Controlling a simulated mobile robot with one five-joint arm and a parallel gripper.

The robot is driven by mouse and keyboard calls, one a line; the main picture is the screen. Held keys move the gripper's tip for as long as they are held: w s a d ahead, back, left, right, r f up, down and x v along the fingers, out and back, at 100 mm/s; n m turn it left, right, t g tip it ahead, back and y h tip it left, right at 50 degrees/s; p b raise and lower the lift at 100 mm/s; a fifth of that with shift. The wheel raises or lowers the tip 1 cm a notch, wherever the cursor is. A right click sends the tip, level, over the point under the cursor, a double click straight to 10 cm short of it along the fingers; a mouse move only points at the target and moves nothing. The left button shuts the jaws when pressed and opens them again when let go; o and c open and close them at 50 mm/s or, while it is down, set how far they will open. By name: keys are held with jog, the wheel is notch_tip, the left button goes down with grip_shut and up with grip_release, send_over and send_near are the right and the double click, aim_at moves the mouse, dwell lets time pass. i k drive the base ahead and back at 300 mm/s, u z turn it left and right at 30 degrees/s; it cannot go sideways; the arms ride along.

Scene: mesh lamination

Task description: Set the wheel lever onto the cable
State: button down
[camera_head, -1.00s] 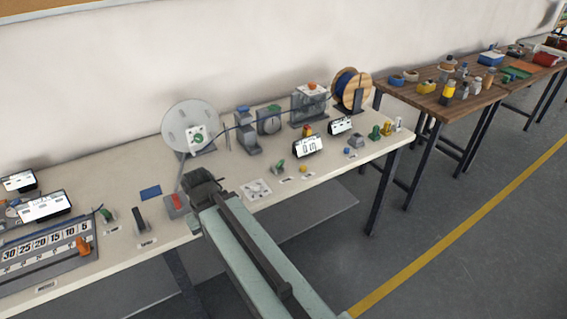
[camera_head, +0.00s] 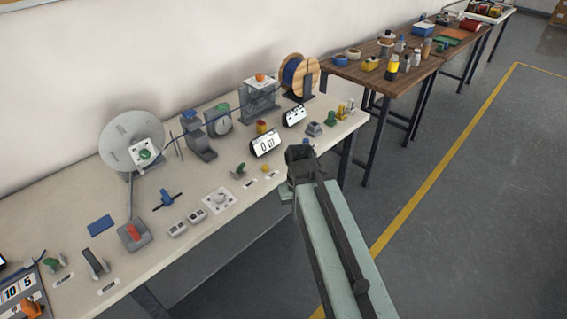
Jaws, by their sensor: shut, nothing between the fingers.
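A thin dark cable (camera_head: 235,107) runs above the bench from the blue-wound wooden spool (camera_head: 293,74) past several grey units toward the grey disc reel (camera_head: 119,139) on the left. A grey unit with a round face and a green top (camera_head: 218,121) stands by the cable, with a grey unit with a blue top (camera_head: 197,139) to its left. I cannot tell which part is the wheel lever, or whether it touches the cable. My gripper (camera_head: 299,153) is shut and empty near the bench's front edge, to the right of and apart from these units.
A tilted display (camera_head: 265,143) and another display (camera_head: 294,115) stand between my gripper and the units. A grey box with an orange knob (camera_head: 261,93) is behind. Small knobs and switches line the front. A wooden table (camera_head: 352,73) stands right; the floor before the bench is clear.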

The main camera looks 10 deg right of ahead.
aim_at(241, 165)
jog(key=z, duration=0.2)
jog(key=k, duration=1.35)
jog(key=u, duration=1.35)
jog(key=i, duration=2.05)
